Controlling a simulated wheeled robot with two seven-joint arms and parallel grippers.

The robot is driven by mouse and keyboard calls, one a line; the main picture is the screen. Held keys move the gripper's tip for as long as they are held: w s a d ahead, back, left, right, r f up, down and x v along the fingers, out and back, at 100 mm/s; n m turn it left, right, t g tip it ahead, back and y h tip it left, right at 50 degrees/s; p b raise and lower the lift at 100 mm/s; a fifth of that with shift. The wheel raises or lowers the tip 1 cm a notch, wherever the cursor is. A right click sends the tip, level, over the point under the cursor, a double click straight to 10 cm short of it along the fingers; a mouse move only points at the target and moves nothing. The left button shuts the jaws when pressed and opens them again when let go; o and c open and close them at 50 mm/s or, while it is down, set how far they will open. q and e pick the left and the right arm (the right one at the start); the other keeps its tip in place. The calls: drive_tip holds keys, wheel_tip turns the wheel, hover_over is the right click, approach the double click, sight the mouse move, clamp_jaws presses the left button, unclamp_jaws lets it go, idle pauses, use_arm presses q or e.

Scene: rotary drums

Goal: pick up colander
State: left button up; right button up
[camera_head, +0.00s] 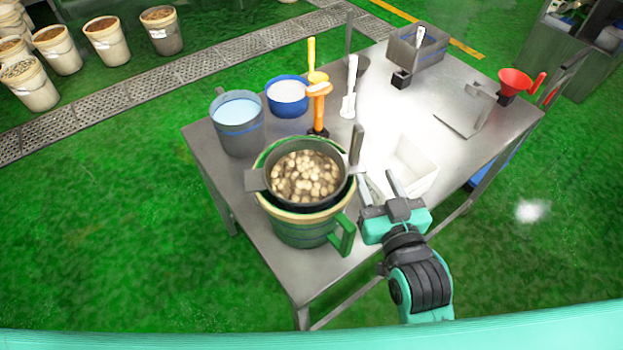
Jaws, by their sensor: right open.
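The colander (258,180) is dark grey and full of pale brown chunks (305,178). It sits in the mouth of a green bucket (300,230) at the table's near left part. My right gripper (378,178) is open and empty, just right of the bucket and the right handle. Its two fingers point away from me, apart from each other. Whether a finger touches the colander is hard to tell. My left gripper is not in view.
A white tray (425,168) lies right of my right gripper, close to its fingers. A blue-grey pail (238,125), a blue bowl (287,93) and upright utensils on stands (318,105) stand behind the colander. The metal table (465,165) has bare room at the right.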

sight(360, 139)
drive_tip(key=w+p, duration=0.1)
drive_tip(key=w, duration=0.1)
drive_tip(key=w+a, duration=0.1)
drive_tip(key=w, duration=0.2)
drive_tip(key=w+r+p, duration=0.1)
drive_tip(key=w, duration=0.2)
drive_tip(key=shift+w+a+p, duration=0.1)
drive_tip(key=shift+a+p, duration=0.15)
drive_tip(key=shift+p, duration=0.05)
drive_tip(key=w+p, duration=0.1)
drive_tip(key=w, duration=0.2)
drive_tip(key=w+a+p, duration=0.1)
drive_tip(key=w, duration=0.1)
drive_tip(key=shift+p, duration=0.35)
drive_tip(key=shift+w+f, duration=0.1)
drive_tip(key=shift+w, duration=0.15)
clamp_jaws()
idle(0.4)
